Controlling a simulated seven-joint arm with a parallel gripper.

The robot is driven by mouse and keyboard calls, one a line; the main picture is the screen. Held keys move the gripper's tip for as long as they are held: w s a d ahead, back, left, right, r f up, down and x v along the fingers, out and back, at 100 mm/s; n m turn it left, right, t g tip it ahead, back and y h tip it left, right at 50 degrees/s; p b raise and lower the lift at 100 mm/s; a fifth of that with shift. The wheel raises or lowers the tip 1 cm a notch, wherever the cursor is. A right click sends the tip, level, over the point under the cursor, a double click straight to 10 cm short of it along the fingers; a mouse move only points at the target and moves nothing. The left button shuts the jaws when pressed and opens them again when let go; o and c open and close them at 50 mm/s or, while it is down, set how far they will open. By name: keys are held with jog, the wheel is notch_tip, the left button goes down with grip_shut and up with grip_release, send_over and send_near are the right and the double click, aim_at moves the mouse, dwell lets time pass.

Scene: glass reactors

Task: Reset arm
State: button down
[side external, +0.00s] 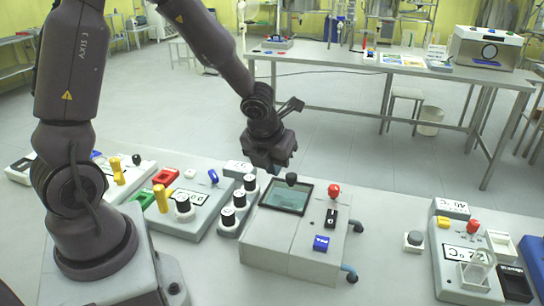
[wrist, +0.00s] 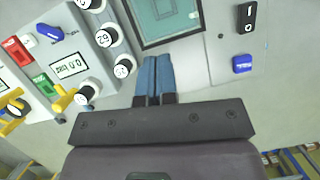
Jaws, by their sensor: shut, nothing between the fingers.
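My gripper (side external: 272,166) hangs at the end of my arm in the side view, above the back edge of a grey control box with a dark screen (side external: 286,197). In the wrist view my gripper (wrist: 158,62) shows two blue fingers side by side, shut with nothing between them. The fingertips point toward the lower edge of the green screen (wrist: 166,20) in that view. The gripper is apart from the box in the side view.
The box carries a red knob (side external: 333,190), a black rocker switch (side external: 330,218) and a blue button (side external: 321,243). Black dials (side external: 227,216) stand to its left.

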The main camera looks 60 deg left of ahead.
jog(key=s+d+r+n+t+h, duration=0.1)
jog(key=s+r+n, duration=0.6)
jog(key=n, duration=0.7)
jog(key=s+d+r+n+t+h, duration=0.1)
jog(key=s+d+r+n, duration=0.3)
jog(key=s+r+n, duration=0.4)
notch_tip(320, 180, up, 2)
jog(key=n, duration=0.7)
jog(key=shift+d+r, duration=0.2)
jog(key=shift+d, duration=0.1)
